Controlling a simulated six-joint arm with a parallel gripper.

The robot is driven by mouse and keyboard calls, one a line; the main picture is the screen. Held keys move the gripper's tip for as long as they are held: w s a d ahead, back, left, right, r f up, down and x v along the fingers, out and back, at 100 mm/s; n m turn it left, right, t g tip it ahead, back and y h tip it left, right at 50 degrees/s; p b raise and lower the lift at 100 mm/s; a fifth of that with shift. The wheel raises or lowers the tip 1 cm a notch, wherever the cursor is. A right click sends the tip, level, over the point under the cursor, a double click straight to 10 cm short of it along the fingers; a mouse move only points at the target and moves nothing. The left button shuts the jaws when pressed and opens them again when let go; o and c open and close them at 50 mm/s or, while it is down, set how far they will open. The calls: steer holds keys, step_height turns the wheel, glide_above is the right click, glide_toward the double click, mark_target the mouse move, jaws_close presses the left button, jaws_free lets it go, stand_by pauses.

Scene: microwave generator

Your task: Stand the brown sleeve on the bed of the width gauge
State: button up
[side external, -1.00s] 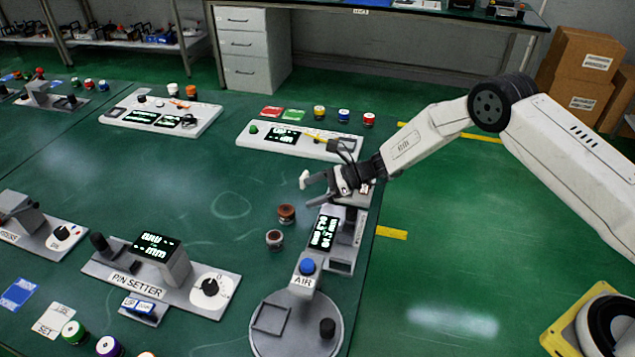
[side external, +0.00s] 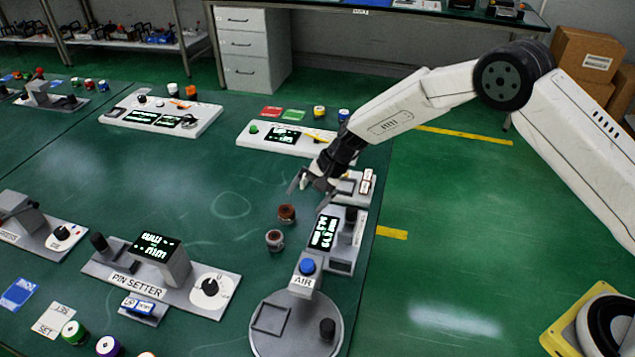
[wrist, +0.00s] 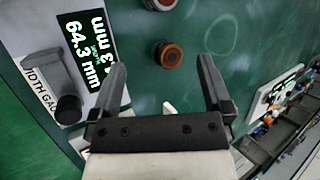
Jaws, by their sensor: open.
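The brown sleeve (side external: 287,212) stands on the green table, left of the width gauge; in the wrist view the sleeve (wrist: 167,54) lies ahead, framed between my fingers. My gripper (side external: 308,194) is open and empty, tilted down, above and just behind the sleeve, apart from it. In the wrist view both fingers of my gripper (wrist: 163,66) are spread wide. The width gauge (side external: 325,232) has a lit display; in the wrist view the gauge (wrist: 50,52) reads 64.3 mm. I cannot clearly make out its bed, and nothing brown shows on it.
A second, paler ring-shaped part (side external: 275,239) stands close in front of the sleeve. The AIR station (side external: 296,325) with a blue button is nearer the camera. The PIN SETTER (side external: 160,276) stands left. The table left of the sleeve is clear.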

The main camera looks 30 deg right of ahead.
mark_target(287, 210)
steer(key=w+a+r+n+t+h, duration=0.25)
steer(key=w+n+h, duration=0.2)
steer(key=n, duration=0.95)
steer(key=shift+d+f, duration=0.15)
steer(key=shift+f, duration=3.35)
steer(key=shift+f, duration=0.1)
steer(key=shift+x, duration=2.45)
steer(key=shift+c, duration=0.2)
